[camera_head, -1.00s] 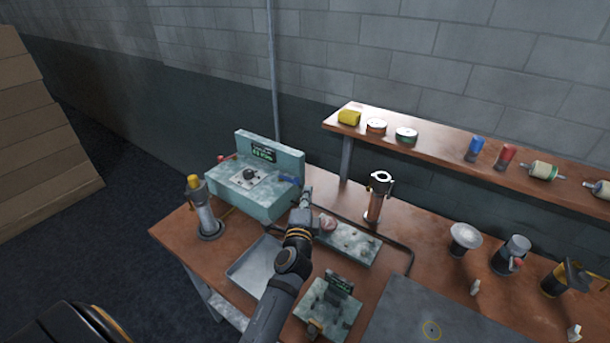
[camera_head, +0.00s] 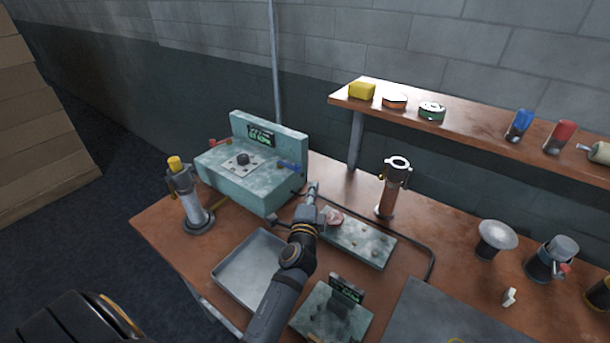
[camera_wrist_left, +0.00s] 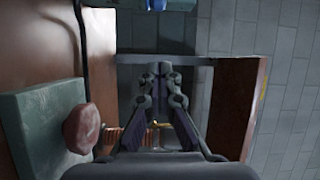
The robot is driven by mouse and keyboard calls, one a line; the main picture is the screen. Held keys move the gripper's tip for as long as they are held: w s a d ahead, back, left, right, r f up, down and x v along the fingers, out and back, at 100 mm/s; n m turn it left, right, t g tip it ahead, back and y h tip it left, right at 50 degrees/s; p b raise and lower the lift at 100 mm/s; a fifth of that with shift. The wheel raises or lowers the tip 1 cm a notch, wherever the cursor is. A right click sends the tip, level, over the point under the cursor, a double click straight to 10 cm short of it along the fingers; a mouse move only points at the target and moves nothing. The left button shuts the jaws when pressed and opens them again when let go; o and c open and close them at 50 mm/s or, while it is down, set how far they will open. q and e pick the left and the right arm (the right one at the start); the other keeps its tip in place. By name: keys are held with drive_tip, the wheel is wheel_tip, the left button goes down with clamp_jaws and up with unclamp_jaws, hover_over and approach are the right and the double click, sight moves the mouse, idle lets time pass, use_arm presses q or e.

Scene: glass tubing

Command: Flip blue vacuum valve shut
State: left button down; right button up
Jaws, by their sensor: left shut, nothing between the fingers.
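The blue vacuum valve (camera_head: 289,166) is a small blue lever on the right part of the pale green control box (camera_head: 240,180). It lies out to the side, pointing to the right and slightly down. My left gripper (camera_head: 313,187) is shut and empty, just right of and below the lever's end, with a small gap visible. The left wrist view shows its fingers (camera_wrist_left: 160,70) together with nothing between them. A blue piece is cut off at the top of that view; I cannot tell if it is the valve. My right gripper is not in view.
A red lever (camera_head: 220,141) is on the box's left. A glass cylinder with yellow cap (camera_head: 190,195) stands left, a copper cylinder (camera_head: 390,190) right. A green plate with a pink lump (camera_head: 334,217) and an empty grey tray (camera_head: 232,268) are near my arm.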

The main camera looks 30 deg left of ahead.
sight(289, 166)
use_arm(q)
drive_tip(key=x, duration=1)
drive_tip(key=s+a+p, duration=0.2)
drive_tip(key=a, duration=0.1)
drive_tip(key=shift+s+a, duration=0.1)
drive_tip(key=shift+s, duration=0.2)
drive_tip(key=shift+w+f, duration=0.1)
drive_tip(key=shift+s+a+m+h+p, duration=0.1)
drive_tip(key=shift+s+m+h+p, duration=0.25)
drive_tip(key=shift+h, duration=0.25)
